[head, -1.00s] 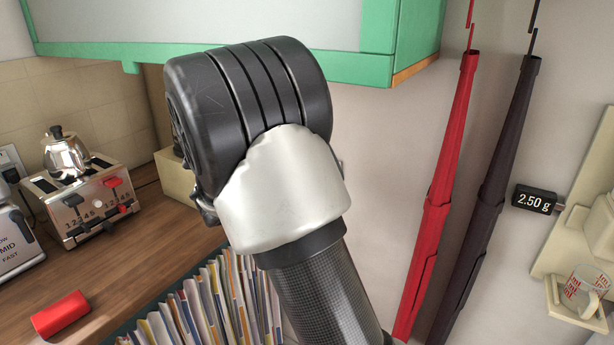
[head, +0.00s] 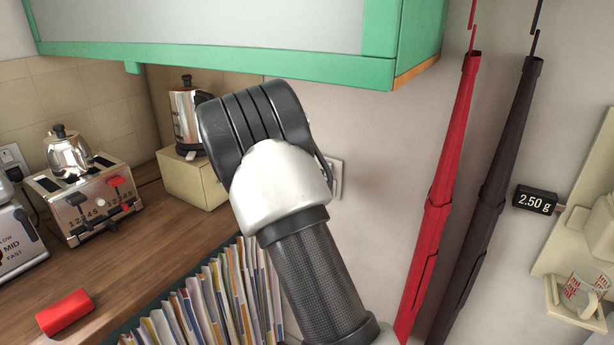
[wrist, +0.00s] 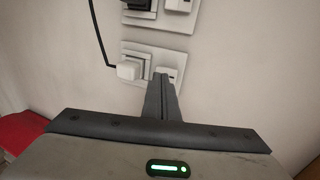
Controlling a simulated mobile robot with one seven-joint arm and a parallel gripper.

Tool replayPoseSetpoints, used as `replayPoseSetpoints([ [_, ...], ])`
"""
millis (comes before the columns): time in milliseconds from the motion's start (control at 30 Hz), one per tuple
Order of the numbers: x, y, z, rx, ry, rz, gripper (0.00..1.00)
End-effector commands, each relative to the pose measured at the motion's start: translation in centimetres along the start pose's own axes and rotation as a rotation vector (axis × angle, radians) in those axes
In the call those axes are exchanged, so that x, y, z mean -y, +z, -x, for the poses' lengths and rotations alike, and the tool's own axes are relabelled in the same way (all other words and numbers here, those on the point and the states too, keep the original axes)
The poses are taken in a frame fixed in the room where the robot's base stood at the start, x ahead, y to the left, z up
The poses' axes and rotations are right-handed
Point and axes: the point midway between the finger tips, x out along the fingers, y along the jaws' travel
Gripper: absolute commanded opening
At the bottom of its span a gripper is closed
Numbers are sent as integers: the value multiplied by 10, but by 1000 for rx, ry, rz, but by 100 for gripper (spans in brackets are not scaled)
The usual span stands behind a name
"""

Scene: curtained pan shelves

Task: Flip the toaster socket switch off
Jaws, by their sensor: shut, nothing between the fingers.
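In the wrist view my gripper (wrist: 161,77) is shut and empty. Its fingertips lie over the lower right part of a white socket plate (wrist: 140,53). A white plug (wrist: 130,70) with a black cable sits in that plate, left of the fingertips. A small switch (wrist: 170,71) shows just right of them; I cannot tell contact or its position. A second plate above (wrist: 177,22) holds a black plug (wrist: 138,5). In the head view the toaster (head: 85,200) stands on the counter at left. My arm hides the gripper there. Which socket feeds the toaster is unclear.
A green-framed cabinet (head: 415,45) hangs above. A metal kettle (head: 187,115) stands on a cream box (head: 190,180). Files (head: 215,300) stand below the counter edge. Red (head: 440,190) and dark (head: 495,180) closed umbrellas hang at right. A red block (head: 65,312) lies on the counter.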

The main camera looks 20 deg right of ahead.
Motion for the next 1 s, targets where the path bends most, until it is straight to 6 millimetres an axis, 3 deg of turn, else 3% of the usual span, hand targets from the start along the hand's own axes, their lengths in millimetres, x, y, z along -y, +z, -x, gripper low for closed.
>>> replayPoseSetpoints([
  [200,0,0,-18,0,1,0,0],
  [667,-4,0,-22,1,-8,0,0],
  [1000,-15,0,-34,2,-142,0,0],
])
